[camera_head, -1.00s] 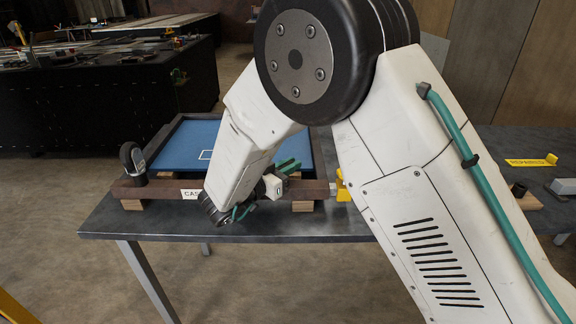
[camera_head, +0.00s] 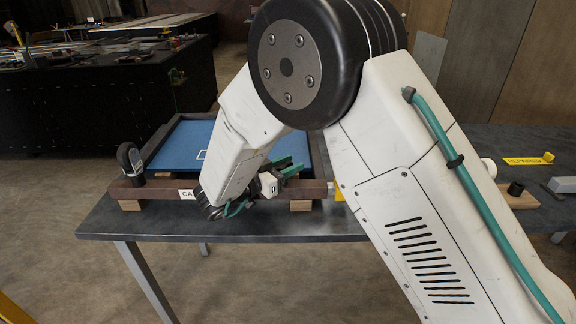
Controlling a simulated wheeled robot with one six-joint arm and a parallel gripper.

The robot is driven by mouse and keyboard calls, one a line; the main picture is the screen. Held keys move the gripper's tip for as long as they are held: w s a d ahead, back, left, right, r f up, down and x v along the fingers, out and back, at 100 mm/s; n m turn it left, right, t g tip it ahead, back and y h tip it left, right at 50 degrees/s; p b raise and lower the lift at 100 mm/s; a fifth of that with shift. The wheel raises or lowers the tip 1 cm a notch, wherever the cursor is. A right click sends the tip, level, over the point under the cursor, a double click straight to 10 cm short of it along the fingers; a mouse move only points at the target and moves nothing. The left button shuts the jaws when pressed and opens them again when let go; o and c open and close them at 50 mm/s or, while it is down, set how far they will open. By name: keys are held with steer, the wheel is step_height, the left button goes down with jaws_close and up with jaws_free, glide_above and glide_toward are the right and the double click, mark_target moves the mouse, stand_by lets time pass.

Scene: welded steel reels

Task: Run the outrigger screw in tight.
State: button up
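A dark brown frame (camera_head: 312,189) with a blue panel (camera_head: 185,145) lies on the grey table, raised on wooden blocks. A small black caster wheel (camera_head: 131,160) stands at its left front corner. A white label (camera_head: 187,194), partly covered by my arm, is on its front rail. My gripper (camera_head: 291,168), with teal fingers, is over the front rail near the right corner. Whether its fingers are apart or hold anything is too small to tell. A yellow part (camera_head: 337,191) shows at the frame's right end, mostly behind my arm. I cannot make out the outrigger screw.
On the table's right lie a yellow strip marked REPAIRED (camera_head: 527,160), a wooden block (camera_head: 519,198) with a black cylinder (camera_head: 515,188), and a grey block (camera_head: 562,185). My arm hides the table's middle. A cluttered black bench (camera_head: 110,105) stands behind at left.

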steer(key=shift+s+a, duration=0.1)
steer(key=v, duration=0.7)
steer(key=shift+s+a, duration=0.2)
